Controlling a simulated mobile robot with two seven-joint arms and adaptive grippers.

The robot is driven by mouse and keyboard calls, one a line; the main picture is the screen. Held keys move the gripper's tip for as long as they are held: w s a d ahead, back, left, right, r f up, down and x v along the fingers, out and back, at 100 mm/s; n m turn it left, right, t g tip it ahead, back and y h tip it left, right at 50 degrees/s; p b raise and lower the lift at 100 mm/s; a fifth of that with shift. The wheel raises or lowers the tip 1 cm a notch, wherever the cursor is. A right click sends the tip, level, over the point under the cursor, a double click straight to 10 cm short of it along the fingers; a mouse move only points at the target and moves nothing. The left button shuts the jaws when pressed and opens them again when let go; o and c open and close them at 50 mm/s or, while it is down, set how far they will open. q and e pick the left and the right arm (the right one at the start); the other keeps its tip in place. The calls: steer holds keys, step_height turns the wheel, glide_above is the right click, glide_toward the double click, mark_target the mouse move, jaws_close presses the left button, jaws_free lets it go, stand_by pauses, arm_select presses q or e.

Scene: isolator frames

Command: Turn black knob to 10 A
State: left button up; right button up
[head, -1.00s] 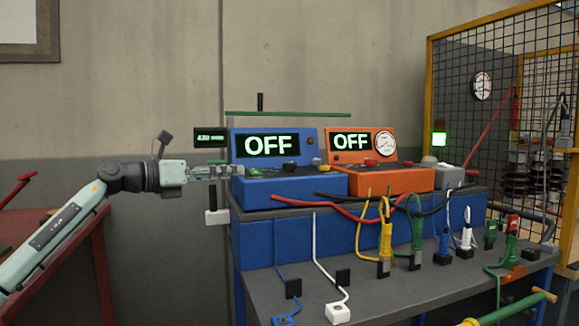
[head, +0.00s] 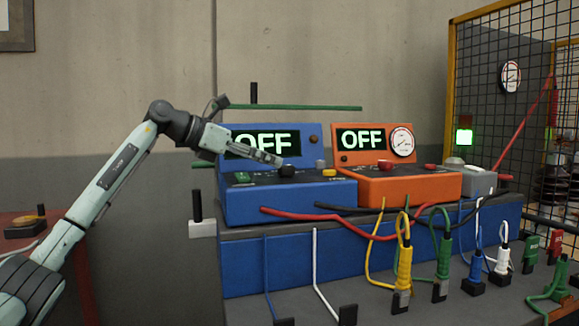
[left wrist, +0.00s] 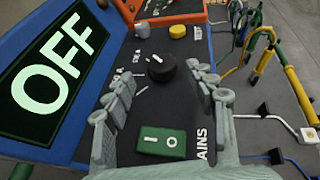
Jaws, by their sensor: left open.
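The black knob (head: 287,171) sits on the dark top panel of the blue instrument box (head: 300,203). My left gripper (head: 280,161) reaches in from the left, tilted down at the knob. In the left wrist view its two fingers (left wrist: 165,86) are apart and hold nothing. The blue box's display (head: 262,143) reads OFF. My right gripper is not in view.
A green rocker switch (left wrist: 161,142) and a yellow button (head: 329,172) are on the same panel. The orange instrument (head: 410,186) stands to the right, also showing OFF. Red and black cables (head: 330,213) run in front. A mesh fence (head: 515,120) is at right.

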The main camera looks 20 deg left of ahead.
mark_target(284, 166)
arm_select(q)
steer(key=x, duration=0.5)
steer(key=shift+s+d+f+p, duration=0.1)
steer(key=shift+d+p, duration=0.1)
steer(key=shift+p, duration=0.1)
steer(key=shift+w+d+f, duration=0.2)
steer(key=shift+w+d, duration=0.1)
steer(key=shift+w, duration=0.05)
steer(key=c, duration=1)
steer(key=shift+c, duration=0.9)
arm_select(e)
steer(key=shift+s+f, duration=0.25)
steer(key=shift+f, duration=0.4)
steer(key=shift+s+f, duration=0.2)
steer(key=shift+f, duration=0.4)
